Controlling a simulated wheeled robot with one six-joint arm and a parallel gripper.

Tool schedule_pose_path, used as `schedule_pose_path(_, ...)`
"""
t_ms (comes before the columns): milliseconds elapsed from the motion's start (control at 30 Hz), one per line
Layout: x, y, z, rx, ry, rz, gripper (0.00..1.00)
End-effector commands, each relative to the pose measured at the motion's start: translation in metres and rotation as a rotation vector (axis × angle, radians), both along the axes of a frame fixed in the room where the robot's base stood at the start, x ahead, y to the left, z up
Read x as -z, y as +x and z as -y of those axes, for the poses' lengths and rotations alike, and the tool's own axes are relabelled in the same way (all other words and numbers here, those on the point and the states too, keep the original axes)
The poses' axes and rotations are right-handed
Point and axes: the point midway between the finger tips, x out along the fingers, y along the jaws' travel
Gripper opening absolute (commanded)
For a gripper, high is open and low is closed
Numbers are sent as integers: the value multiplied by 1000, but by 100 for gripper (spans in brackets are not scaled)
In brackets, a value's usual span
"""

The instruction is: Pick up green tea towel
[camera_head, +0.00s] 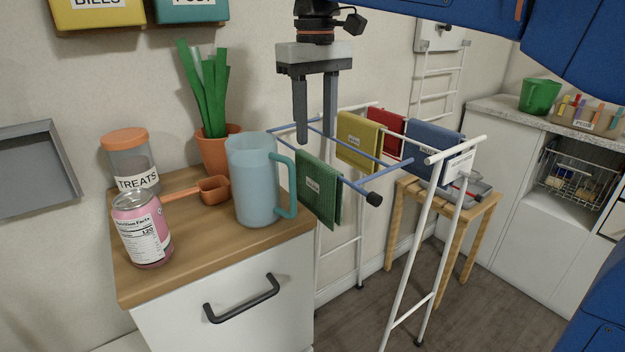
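The green tea towel (318,190) hangs folded over the front blue rail of a white drying rack (425,225), near that rail's left part. It has a small pale label, too small to read. My gripper (315,140) points down above the towel, its two grey fingers spread apart with nothing between them. The fingertips appear a little above the towel's top edge; I cannot tell how far they are from it in depth.
A blue pitcher (252,185) stands close left of the towel on the wooden counter (200,250), with a can (142,230), a treats jar (130,160), a scoop (213,189) and a potted plant (215,150). Yellow (358,142), red (393,132) and blue (433,148) towels hang behind.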

Motion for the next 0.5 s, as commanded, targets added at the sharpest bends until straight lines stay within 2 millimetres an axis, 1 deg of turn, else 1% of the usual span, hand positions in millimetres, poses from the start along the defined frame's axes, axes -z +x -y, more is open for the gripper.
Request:
schedule_pose_path(167, 25, -1, 1, 0, -2, -2, 39)
schedule_pose_path(500, 85, 1, 1, 0, -2, -2, 39)
